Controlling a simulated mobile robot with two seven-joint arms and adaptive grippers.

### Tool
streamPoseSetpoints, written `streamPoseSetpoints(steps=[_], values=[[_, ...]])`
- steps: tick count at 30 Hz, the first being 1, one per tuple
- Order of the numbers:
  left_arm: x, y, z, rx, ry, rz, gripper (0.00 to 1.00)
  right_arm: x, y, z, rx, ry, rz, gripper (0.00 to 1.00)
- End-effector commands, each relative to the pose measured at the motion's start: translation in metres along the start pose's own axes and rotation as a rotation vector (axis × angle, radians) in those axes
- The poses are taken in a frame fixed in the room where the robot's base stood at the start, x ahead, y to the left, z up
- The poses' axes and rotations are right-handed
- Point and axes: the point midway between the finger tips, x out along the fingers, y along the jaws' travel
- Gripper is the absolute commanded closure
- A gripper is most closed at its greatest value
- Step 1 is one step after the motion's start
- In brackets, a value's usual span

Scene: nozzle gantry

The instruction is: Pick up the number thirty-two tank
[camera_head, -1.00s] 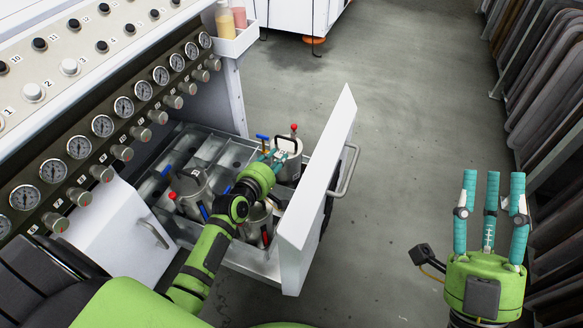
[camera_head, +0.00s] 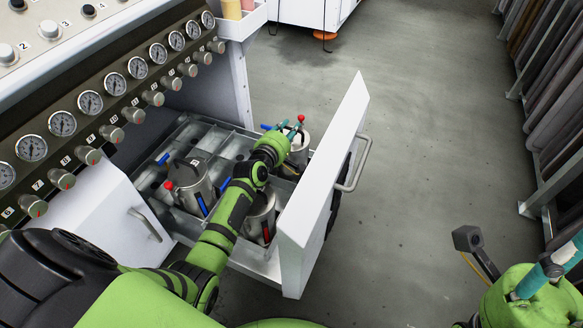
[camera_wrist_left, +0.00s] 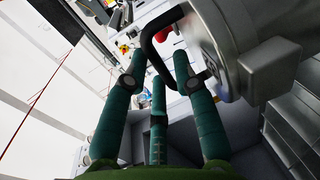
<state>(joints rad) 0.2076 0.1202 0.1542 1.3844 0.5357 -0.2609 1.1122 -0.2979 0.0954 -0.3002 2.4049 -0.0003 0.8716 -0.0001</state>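Several metal tanks stand in the open drawer (camera_head: 262,268). The far tank (camera_head: 301,153), with a red knob on top, is by the drawer front. I cannot read its number now. My left gripper (camera_head: 286,130) is at its top. In the left wrist view, the tank's side (camera_wrist_left: 236,40) fills the upper right, and its black handle (camera_wrist_left: 148,42) passes by the spread fingertips, which do not look closed on it. Another tank (camera_head: 190,183) stands at left, and one (camera_head: 261,213) is partly behind my left arm. My right gripper (camera_head: 545,275) is cut off at lower right.
A gauge panel (camera_head: 115,85) with knobs runs along the left above the drawer. The drawer front (camera_head: 325,185) with its handle (camera_head: 355,165) stands out over the grey floor (camera_head: 430,130). Racked panels (camera_head: 560,100) line the right. The floor between is clear.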

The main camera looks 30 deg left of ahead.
Motion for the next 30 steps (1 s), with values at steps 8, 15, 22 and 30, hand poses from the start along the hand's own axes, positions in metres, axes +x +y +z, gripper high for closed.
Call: streamPoseSetpoints(steps=[8,15,22,30], values=[[0.0,0.0,0.0,0.001,0.0,-0.001,1.0,0.001,0.0,0.0,0.0,0.0,0.0,0.6],[0.001,0.011,-0.001,0.001,0.004,0.023,1.0,0.001,0.0,0.0,0.0,-0.001,0.0,0.6],[-0.001,0.019,-0.001,0.0,0.003,0.022,1.0,0.007,-0.001,0.001,-0.001,-0.01,-0.003,0.6],[-0.01,0.064,-0.001,0.0,0.004,0.028,1.0,0.024,-0.017,0.019,0.01,-0.205,-0.039,0.6]])
